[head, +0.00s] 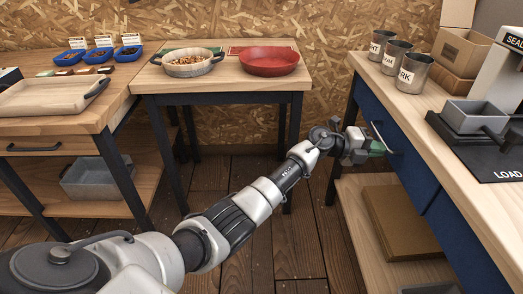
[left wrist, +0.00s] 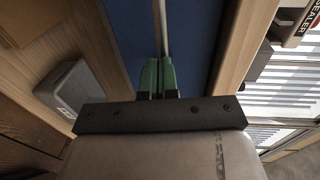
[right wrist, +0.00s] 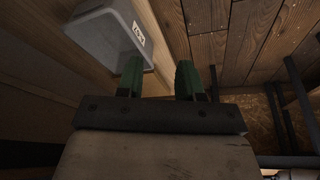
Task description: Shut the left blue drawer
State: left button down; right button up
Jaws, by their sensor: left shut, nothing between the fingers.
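The left blue drawer (head: 405,160) is in the right-hand bench, under the wooden top, with a thin pale handle (head: 384,137) on its front. Its front looks about in line with the bench edge; I cannot tell if a small gap is left. My left gripper (head: 376,148) is at this handle, its green fingers shut and empty. In the left wrist view the fingertips (left wrist: 157,66) are at the end of the handle bar (left wrist: 163,25), before the blue front (left wrist: 190,45); contact is unclear. My right gripper (right wrist: 160,75) is open and empty, outside the head view.
A second blue drawer front (head: 460,238) is nearer on the same bench. Metal cups (head: 413,75) and a grey tray (head: 474,116) stand on top. The shelf below holds a brown board (head: 400,220). A grey bin (right wrist: 110,40) is near my right gripper. The floor between the tables is clear.

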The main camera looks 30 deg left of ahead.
pick_arm(q)
jog(key=shift+w+d+r, duration=0.1)
jog(key=shift+w+d, duration=0.05)
jog(key=shift+d, duration=0.15)
jog(key=shift+r, duration=0.15)
